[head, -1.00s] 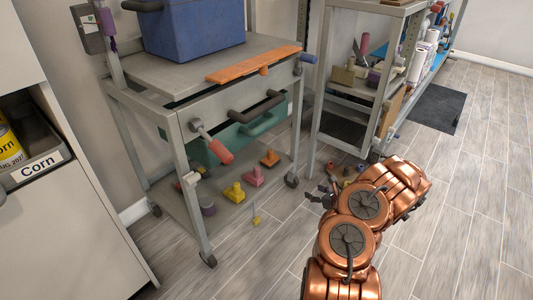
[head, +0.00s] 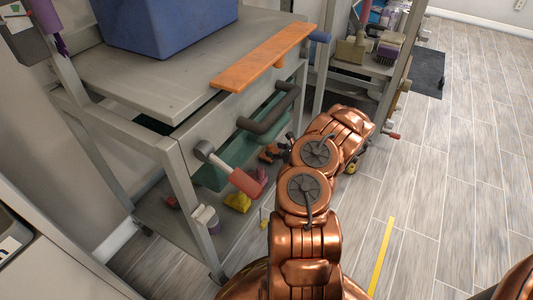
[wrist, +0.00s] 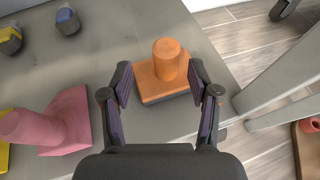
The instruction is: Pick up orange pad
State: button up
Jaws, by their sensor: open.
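The orange pad (wrist: 165,64) has a flat square base with an upright round knob. It sits on the grey lower shelf near the shelf's edge in the wrist view. My gripper (wrist: 160,80) is open, with its two fingers on either side of the pad's near part. I cannot tell whether they touch it. In the head view the orange pad (head: 267,153) shows small and partly hidden beside my gripper (head: 279,149), low by the rolling rack.
A pink pad (wrist: 66,120) stands left of the orange one on the shelf. Blue (wrist: 67,20) and yellow (wrist: 9,40) pieces stand farther back. A rack leg (wrist: 270,105) rises at right. The rack's top (head: 140,72) holds a blue bin (head: 165,22) and a long orange board (head: 265,58).

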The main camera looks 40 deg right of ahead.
aim_at(272, 148)
jog(key=shift+w+d+f+b, duration=0.3)
jog(key=b+x, duration=0.1)
jog(key=x, duration=0.2)
jog(key=shift+w+d+b, duration=0.15)
jog(key=shift+w+b, duration=0.05)
jog(key=shift+b, duration=0.2)
jog(key=shift+w+f, duration=0.1)
jog(key=shift+w, duration=0.35)
grip_shut()
